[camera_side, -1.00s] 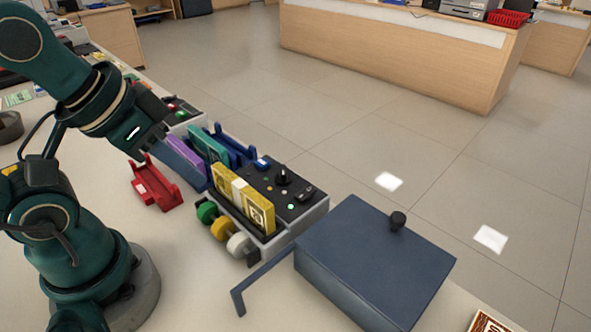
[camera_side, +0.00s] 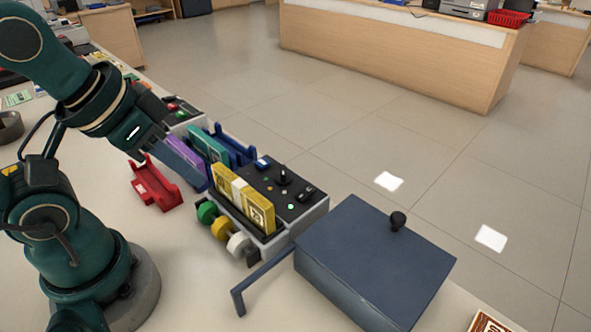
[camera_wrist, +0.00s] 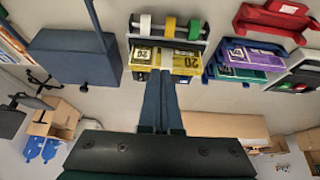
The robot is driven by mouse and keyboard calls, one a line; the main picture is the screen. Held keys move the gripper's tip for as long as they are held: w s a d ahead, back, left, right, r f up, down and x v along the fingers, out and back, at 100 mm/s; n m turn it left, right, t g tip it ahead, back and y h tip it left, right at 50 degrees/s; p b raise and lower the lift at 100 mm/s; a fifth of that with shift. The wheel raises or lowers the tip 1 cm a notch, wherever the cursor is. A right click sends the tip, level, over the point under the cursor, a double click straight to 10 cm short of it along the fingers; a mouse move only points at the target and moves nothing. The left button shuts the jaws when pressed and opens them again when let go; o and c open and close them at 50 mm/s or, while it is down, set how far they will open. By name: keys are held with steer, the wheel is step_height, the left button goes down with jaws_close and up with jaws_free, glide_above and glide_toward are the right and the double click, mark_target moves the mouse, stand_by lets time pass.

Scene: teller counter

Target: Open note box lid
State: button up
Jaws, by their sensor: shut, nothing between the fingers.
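The note box (camera_side: 345,275) is a dark blue box at the front right of the counter in the side view. Its flat lid (camera_side: 370,240) lies shut on top, with a black knob (camera_side: 398,220) near the far edge. A bent blue bar (camera_side: 262,278) sticks out from its left side. The box also shows at the upper left of the wrist view (camera_wrist: 75,62). My gripper (camera_side: 193,174) is left of the box, over the note holders and apart from the lid. In the wrist view its long blue-grey fingers (camera_wrist: 167,78) are together and empty, in front of the yellow notes.
Between my gripper and the box stands a grey device (camera_side: 285,190) with a black control panel, banded yellow notes (camera_side: 243,198) and green, yellow and white rollers (camera_side: 222,229). A red holder (camera_side: 156,186) is at left. A brown note bundle (camera_side: 487,322) lies at the front right.

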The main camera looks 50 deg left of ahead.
steer(key=o, duration=0.9)
steer(key=shift+w+d+r+m, duration=0.1)
steer(key=shift+w+r+m, duration=0.1)
steer(key=shift+r+m, duration=0.1)
steer(key=w+d+r+m+t+h, duration=0.1)
steer(key=w+d+r+m, duration=0.2)
steer(key=w+r, duration=0.35)
steer(key=m+g+h, duration=0.2)
steer(key=m+g, duration=0.1)
steer(key=m, duration=0.2)
glide_above(398, 216)
steer(key=s+a, duration=0.2)
step_height(398, 216, down, 9)
steer(key=shift+w+r, duration=0.1)
steer(key=shift+w, duration=0.05)
steer(key=shift+d+f, duration=0.15)
steer(key=shift+f, duration=0.2)
steer(key=shift+x, duration=2.2)
